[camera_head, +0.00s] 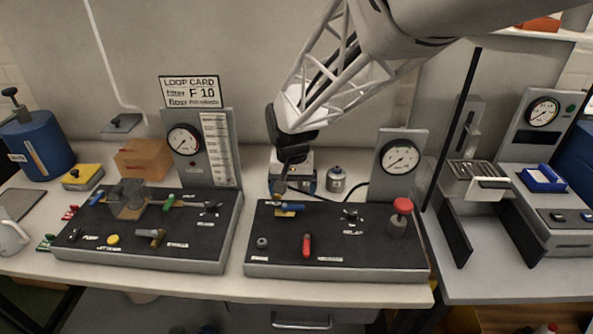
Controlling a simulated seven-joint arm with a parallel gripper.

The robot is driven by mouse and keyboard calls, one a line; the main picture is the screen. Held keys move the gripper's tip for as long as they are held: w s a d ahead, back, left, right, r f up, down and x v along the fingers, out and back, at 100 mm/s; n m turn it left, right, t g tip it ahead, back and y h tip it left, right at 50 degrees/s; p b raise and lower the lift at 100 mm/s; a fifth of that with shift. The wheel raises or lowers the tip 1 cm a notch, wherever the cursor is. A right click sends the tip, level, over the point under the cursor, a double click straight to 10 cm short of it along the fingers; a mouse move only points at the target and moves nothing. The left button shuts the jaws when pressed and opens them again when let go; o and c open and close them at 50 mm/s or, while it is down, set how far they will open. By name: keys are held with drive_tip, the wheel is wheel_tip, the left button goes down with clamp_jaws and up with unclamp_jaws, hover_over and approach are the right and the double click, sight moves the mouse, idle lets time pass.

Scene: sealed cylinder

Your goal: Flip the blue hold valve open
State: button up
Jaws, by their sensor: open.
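A small blue lever valve (292,206) sits at the back left of the right-hand black panel (350,247). Its blue handle lies roughly sideways, with a brass-coloured part at its left end. My gripper (280,187) points down just above and behind the valve's left end. The fingers are small and dark here; I cannot tell whether they touch the valve. Another blue handle (97,198) lies at the back left of the left-hand panel (205,245). Labels near the valves are too small to read.
The right panel also carries a red lever (307,245), a black knob (262,243), a red mushroom button (402,206) and a gauge (401,157). Behind it stands a small metal cylinder (336,180). The left panel holds a clear cover, a yellow button (113,240) and several levers.

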sight(294, 206)
drive_tip(key=shift+r, duration=1.4)
drive_tip(key=shift+d, duration=0.1)
drive_tip(key=shift+s+d+r, duration=0.1)
drive_tip(key=shift+d+r, duration=0.05)
drive_tip(key=s+d+r+t, duration=0.1)
drive_tip(key=s+d+r, duration=0.3)
drive_tip(key=s+d, duration=0.7)
drive_tip(key=s+d+r+t, duration=0.1)
drive_tip(key=s+d+r, duration=0.2)
drive_tip(key=s+d, duration=0.8)
drive_tip(key=shift+s+d+r+t, duration=0.2)
drive_tip(key=shift+s+r+t, duration=0.15)
drive_tip(key=shift+s, duration=0.8)
